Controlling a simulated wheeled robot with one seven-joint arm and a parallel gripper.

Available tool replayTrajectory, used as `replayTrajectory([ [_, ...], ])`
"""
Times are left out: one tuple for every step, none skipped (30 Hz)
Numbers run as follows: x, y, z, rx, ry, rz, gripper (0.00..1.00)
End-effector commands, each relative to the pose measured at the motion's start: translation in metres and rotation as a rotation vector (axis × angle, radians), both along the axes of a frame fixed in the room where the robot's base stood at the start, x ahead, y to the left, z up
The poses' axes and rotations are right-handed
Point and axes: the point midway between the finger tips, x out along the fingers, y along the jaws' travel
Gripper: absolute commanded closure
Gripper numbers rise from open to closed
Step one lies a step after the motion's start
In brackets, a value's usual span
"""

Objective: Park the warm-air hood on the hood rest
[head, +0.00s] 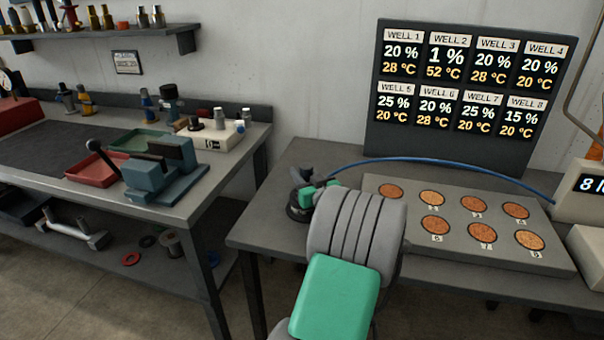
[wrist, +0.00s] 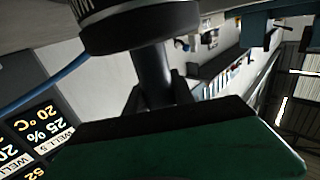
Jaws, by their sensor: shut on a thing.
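The warm-air hood (head: 296,208) is a dark, round piece at the left end of the bench, left of the well block. In the wrist view the hood (wrist: 135,28) is a black, ribbed-edged disc on a dark stem. My gripper (head: 313,194) is shut on the hood's stem; its green pad (wrist: 180,150) fills the bottom of the wrist view. My arm hides part of the hood's surroundings. I cannot make out the hood rest apart from the hood, nor whether the hood touches the bench.
A blue hose (head: 440,163) arches from near the hood to a display unit (head: 580,190) at right. The well block (head: 390,208) has several round wells. A readout board (head: 465,95) stands behind. A second bench (head: 225,140) with a vise (head: 160,172) is left, across a gap.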

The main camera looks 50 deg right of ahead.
Motion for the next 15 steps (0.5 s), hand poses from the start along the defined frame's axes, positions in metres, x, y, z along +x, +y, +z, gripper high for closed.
replayTrajectory([
  [0.0002,-0.0005,0.0025,-0.006,-0.004,0.000,1.00],
  [0.0001,-0.0004,0.0030,-0.007,-0.004,0.000,1.00],
  [0.0002,-0.0003,0.0033,-0.006,-0.004,0.000,1.00],
  [0.0002,-0.0003,0.0033,-0.006,-0.004,0.000,1.00],
  [0.0001,-0.0003,0.0032,-0.006,-0.004,0.000,1.00],
  [0.0001,-0.0003,0.0027,-0.006,-0.004,0.000,1.00],
  [0.0001,-0.0003,0.0017,-0.006,-0.004,0.001,1.00],
  [0.0001,-0.0003,0.0006,-0.006,-0.004,0.000,1.00],
  [0.0000,-0.0002,-0.0004,-0.006,-0.004,0.000,1.00],
  [0.0000,-0.0002,-0.0009,-0.006,-0.004,0.000,1.00],
  [-0.0001,0.0000,-0.0021,-0.004,-0.002,0.000,0.69],
  [-0.0001,0.0000,-0.0010,-0.003,-0.002,0.000,0.66],
  [-0.0001,0.0000,-0.0009,-0.003,-0.002,0.000,0.63],
  [-0.0001,0.0000,-0.0009,-0.003,-0.002,0.000,0.61],
  [-0.0001,0.0000,-0.0009,-0.003,-0.002,0.000,0.58],
])
